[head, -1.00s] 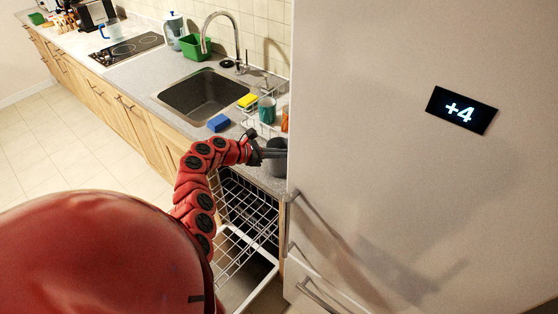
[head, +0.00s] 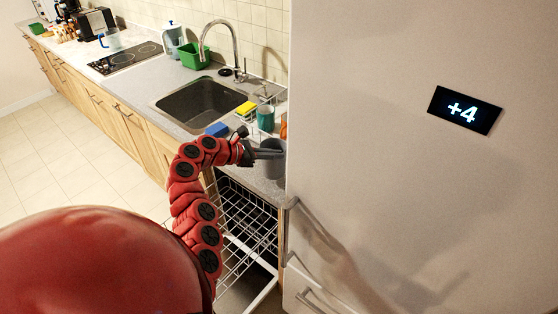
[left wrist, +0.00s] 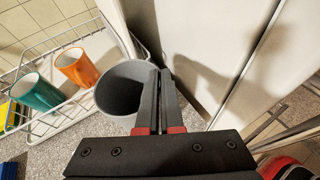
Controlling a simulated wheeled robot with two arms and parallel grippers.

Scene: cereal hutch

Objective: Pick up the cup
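A grey cup (head: 274,166) is at the counter's right end beside the fridge. In the left wrist view, the grey cup (left wrist: 122,88) shows its open mouth. My left gripper (head: 270,153) is at the cup's rim. In the left wrist view its fingers (left wrist: 160,78) are close together at the cup's right wall, one on the inner side and one outside, pinching it. Whether the cup's base touches the counter cannot be told. My right gripper is in neither view.
A wire rack (left wrist: 62,118) holds a teal cup (left wrist: 35,92) and an orange cup (left wrist: 77,67) close to the grey cup. The fridge (head: 420,190) stands close on the right. An open dishwasher with a wire basket (head: 245,215) lies below the counter. The sink (head: 205,102) is further left.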

